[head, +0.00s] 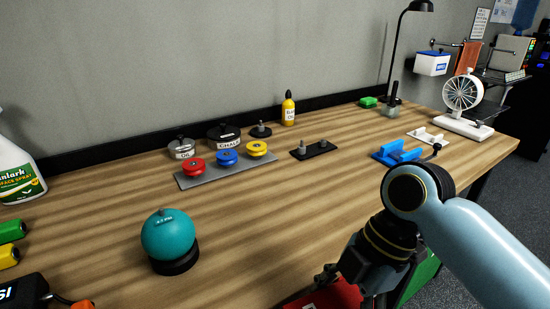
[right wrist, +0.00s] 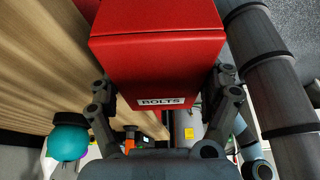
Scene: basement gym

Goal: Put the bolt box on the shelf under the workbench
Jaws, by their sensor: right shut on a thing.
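The bolt box is a red box labelled BOLTS in the right wrist view (right wrist: 158,65), held between the two fingers of my right gripper (right wrist: 161,88). In the head view, part of the red bolt box (head: 338,294) shows at the bottom, by the front edge of the wooden workbench (head: 300,215). My right gripper (head: 335,277) is there too, partly hidden by my own wrist. The shelf under the workbench cannot be made out in either view. My left gripper is not in view.
A teal ball on a black base (head: 168,238) stands near the front left. A grey tray with red, blue and yellow discs (head: 228,170) lies farther back. A blue holder (head: 396,152) and a white wheel (head: 463,92) stand right. A green surface (head: 420,278) shows below the bench edge.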

